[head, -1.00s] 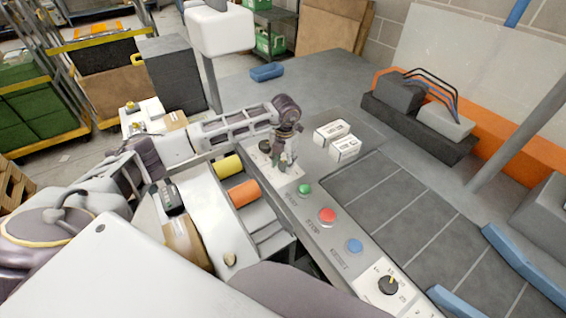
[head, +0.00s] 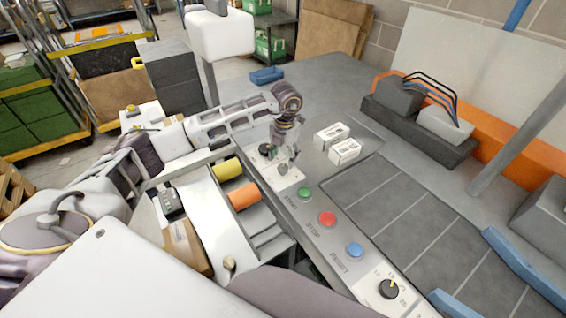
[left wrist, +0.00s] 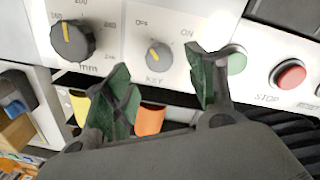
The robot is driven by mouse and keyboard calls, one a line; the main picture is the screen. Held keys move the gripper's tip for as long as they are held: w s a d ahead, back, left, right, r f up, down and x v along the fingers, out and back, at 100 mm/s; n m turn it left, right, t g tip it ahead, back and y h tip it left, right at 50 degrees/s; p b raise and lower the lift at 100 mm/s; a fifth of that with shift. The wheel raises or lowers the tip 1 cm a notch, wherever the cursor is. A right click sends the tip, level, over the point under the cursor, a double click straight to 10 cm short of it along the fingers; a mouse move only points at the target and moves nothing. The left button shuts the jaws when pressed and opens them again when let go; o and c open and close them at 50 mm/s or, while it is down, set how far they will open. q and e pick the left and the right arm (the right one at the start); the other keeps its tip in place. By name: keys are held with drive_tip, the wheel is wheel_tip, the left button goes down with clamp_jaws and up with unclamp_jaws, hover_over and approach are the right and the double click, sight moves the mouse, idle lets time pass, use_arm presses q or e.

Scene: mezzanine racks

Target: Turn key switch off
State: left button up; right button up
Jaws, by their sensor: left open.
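The key switch (left wrist: 158,56) is a small dark knob with a yellow mark on a white panel. In the left wrist view it sits above the word KEY, between an OFF label and an ON label. Its mark leans up and left, roughly toward the OFF side. My left gripper (left wrist: 164,74) is open, with one dark green finger left of the switch and the other right of it, by the green button. Nothing is between the fingers. In the head view the left gripper (head: 287,157) hangs over the panel and partly hides the switch. My right gripper is not in view.
A larger black dial (left wrist: 72,40) is left of the switch. A green button (head: 304,193), red button (head: 327,219) and blue button (head: 354,250) run along the console edge, then another dial (head: 388,289). Two small white boxes (head: 338,141) stand behind the gripper.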

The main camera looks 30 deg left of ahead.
sight(284, 168)
use_arm(q)
wheel_tip(284, 168, up, 7)
drive_tip(key=shift+d, duration=0.15)
drive_tip(key=shift+f, duration=0.1)
idle(0.8)
